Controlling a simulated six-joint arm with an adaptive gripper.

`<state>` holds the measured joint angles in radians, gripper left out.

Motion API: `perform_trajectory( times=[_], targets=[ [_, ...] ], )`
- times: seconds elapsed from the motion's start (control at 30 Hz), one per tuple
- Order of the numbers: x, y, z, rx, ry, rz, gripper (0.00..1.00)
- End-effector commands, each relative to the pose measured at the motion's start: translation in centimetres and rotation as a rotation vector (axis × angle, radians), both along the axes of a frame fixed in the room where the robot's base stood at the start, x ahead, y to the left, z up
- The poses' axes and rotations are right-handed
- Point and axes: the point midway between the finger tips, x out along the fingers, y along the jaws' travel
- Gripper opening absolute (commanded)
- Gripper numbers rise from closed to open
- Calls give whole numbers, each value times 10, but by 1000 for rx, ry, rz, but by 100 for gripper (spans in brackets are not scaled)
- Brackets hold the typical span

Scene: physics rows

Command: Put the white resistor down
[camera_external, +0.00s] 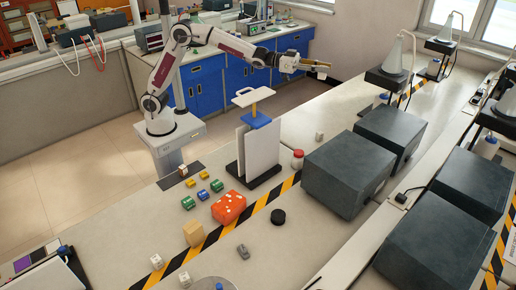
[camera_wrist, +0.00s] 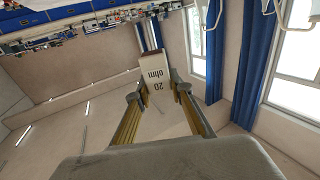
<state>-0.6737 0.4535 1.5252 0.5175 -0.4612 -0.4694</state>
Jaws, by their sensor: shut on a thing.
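The white resistor (camera_wrist: 153,78) is a small pale block marked "20 ohm", its lettering upside down in the wrist view. My gripper (camera_wrist: 157,90) is shut on it, with a finger on either side. In the external view my gripper (camera_external: 318,69) is stretched out to the right, high above the floor and the back edge of the bench. The resistor is too small there to make out clearly. In the wrist view the block is against distant walls and windows, touching no surface.
The bench (camera_external: 330,240) holds an orange die (camera_external: 228,207), a wooden block (camera_external: 193,234), a black puck (camera_external: 278,216), a red-lidded jar (camera_external: 297,159) and several small blocks. A white-panelled stand (camera_external: 262,155) rises below my arm. Large dark boxes (camera_external: 349,173) fill the right side.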

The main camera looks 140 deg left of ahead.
Motion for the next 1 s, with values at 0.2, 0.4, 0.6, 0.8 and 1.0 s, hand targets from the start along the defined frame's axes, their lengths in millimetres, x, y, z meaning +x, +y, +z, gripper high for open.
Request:
perform_trajectory(
  times=[0.2, 0.4, 0.6, 0.8, 1.0],
  targets=[
    [-27, 65, -37, -3, 3, 55, 0],
    [-55, 113, -76, -3, 4, 96, 0],
    [-87, 156, -119, -4, 4, 136, 0],
    [-124, 194, -162, -4, 3, 175, 0],
    [-164, 227, -206, -4, 4, 214, 0]
  ],
)
